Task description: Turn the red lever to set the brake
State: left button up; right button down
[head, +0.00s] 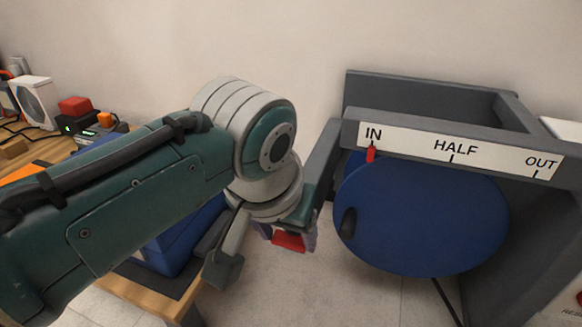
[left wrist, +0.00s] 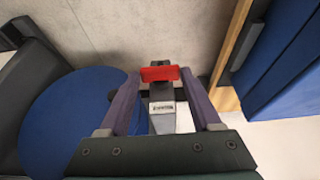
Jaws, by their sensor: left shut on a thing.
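The red lever (head: 289,242) shows as a small red block between the fingers of my left gripper (head: 286,235). In the left wrist view, the red lever (left wrist: 159,73) lies crosswise at the fingertips of the left gripper (left wrist: 159,88), on top of a grey stem (left wrist: 162,95) with a small label. The left gripper is shut on it, one purple-grey finger on each side. The arm partly hides the lever's mount in the head view. My right gripper is in neither view.
A blue disc (head: 425,220) with a black knob (head: 348,223) is in a dark grey frame (head: 440,88). A red pointer (head: 371,154) sits under IN on the white scale (head: 410,144). A wooden table (head: 55,150) with blue boxes (head: 180,240) is at left.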

pick_arm(q)
jog(key=c, duration=0.4)
jog(key=shift+s+d+r+y+p, duration=0.1)
jog(key=shift+s+y+p, duration=0.05)
jog(key=shift+y+p, duration=0.35)
jog(key=shift+d+t+y, duration=0.1)
jog(key=shift+t+y, duration=0.2)
jog(key=shift+d+f+m+y, duration=0.1)
jog(key=shift+f+m+y, duration=0.15)
jog(key=shift+y, duration=0.25)
jog(key=o, duration=1.4)
jog(key=shift+r, duration=0.1)
jog(key=shift+r, duration=0.1)
